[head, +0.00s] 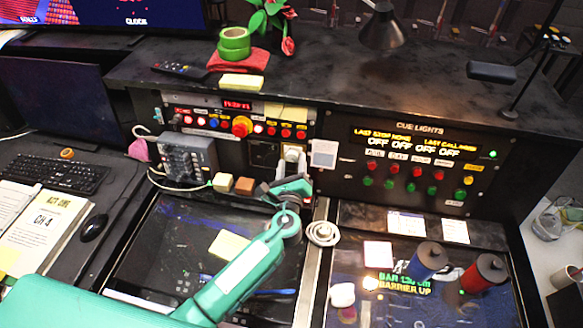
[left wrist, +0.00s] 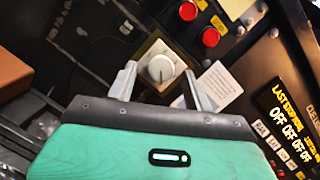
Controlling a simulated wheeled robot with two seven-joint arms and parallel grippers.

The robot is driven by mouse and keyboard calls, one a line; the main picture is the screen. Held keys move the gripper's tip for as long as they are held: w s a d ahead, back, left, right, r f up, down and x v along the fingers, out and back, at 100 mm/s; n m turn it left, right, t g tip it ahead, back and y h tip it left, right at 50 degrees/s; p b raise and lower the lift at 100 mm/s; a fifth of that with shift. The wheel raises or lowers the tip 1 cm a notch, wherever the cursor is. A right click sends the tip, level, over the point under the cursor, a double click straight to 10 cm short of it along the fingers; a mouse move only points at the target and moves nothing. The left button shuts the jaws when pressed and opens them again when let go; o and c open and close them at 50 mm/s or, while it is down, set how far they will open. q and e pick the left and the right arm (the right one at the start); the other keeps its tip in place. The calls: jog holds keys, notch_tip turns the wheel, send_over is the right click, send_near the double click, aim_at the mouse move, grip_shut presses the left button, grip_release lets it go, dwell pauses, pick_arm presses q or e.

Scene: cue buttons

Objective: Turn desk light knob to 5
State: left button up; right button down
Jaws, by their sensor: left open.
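The light knob (left wrist: 160,68) is a round white dial with a pointer line, on a square pale plate in the left wrist view. In the head view the knob (head: 291,155) shows on the panel between the button rows and the cue lights display. My left gripper (head: 292,167) is open just in front of it. In the left wrist view the open fingers of my left gripper (left wrist: 161,82) stand on either side of the knob, with gaps visible. Contact cannot be told. The scale numbers around the knob are unreadable. My right gripper is not in view.
A white label (head: 323,154) sits just right of the knob. Red buttons (left wrist: 210,37) lie above it. A brown block (head: 244,186) and a pale yellow block (head: 222,182) lie to the left. A coiled white cable (head: 322,233) rests right of my arm.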

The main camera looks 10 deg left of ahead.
pick_arm(q)
jog(key=s+d+f+b, duration=0.1)
jog(key=s+b, duration=0.3)
jog(key=s, duration=0.9)
jog(key=shift+s+d+b, duration=0.35)
jog(key=shift+d+b, duration=0.05)
jog(key=shift+d, duration=0.05)
